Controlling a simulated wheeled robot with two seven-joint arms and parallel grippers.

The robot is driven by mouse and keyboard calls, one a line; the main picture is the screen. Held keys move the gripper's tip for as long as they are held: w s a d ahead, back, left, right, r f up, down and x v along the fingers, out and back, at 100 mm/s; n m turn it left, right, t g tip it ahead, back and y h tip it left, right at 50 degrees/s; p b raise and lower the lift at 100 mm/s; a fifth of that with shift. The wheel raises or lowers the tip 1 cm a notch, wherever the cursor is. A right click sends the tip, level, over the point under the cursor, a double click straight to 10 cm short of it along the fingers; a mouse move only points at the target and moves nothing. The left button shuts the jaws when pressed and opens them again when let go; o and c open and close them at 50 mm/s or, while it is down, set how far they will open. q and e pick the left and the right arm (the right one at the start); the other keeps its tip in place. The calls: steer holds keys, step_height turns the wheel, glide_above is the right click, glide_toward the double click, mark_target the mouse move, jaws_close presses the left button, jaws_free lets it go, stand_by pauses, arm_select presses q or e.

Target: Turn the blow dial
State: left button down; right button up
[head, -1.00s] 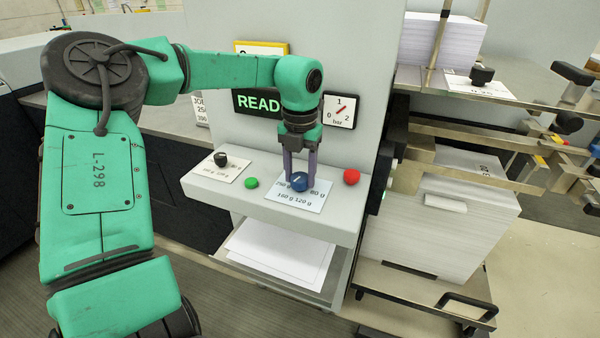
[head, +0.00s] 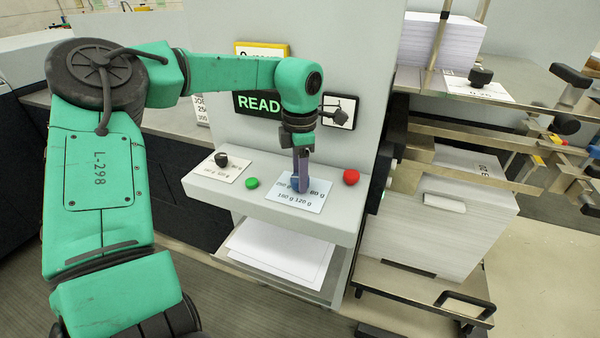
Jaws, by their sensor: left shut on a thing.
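My left gripper (head: 301,186) reaches down from above and is shut on the dial. Its fingers line up one behind the other from this view and hide most of the dial. The dial's pointer cannot be seen. My right gripper is not in view.
A green button (head: 252,183) is left of the plate and a red button (head: 351,177) is right of it. A black knob (head: 221,159) stands at the shelf's left. A READY display (head: 258,103) is behind. White sheets (head: 279,251) lie below the shelf.

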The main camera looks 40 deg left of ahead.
arm_select(q)
steer(key=shift+w+r+m, duration=0.1)
steer(key=shift+m, duration=0.85)
steer(key=shift+w+r+m, duration=0.1)
steer(key=shift+m, duration=0.85)
steer(key=shift+c, duration=1.6)
jaws_free()
steer(key=shift+s, duration=0.1)
steer(key=shift+o, duration=0.2)
steer(key=shift+f, duration=0.1)
step_height(320, 180, up, 15)
steer(key=shift+f, duration=0.2)
